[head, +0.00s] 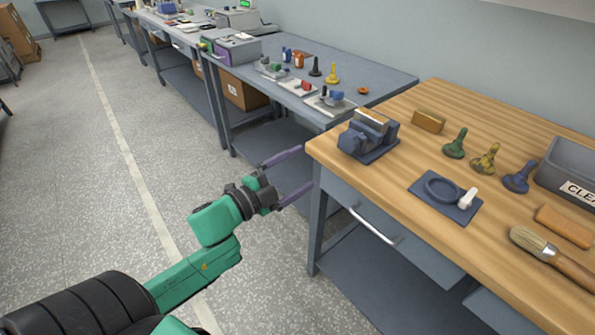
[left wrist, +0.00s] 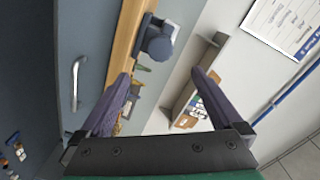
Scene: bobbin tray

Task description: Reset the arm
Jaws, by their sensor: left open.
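My left arm is green with a dark wrist, and its left gripper (head: 292,175) has two purple fingers spread wide apart with nothing between them. In the head view it hangs in the air over the floor, left of the wooden workbench (head: 330,146) and beside its near left corner. The left wrist view also shows the open left gripper (left wrist: 160,100), with the bench edge, a drawer handle (left wrist: 75,84) and shelf items beyond it. My right gripper is in neither view.
On the wooden bench are a blue vise (head: 368,138), a dark ring plate (head: 445,195), several bobbin-like pieces, a brush (head: 552,255) and a grey bin (head: 568,168). A grey bench (head: 385,82) with small parts stands behind. The floor (head: 90,190) at left is clear.

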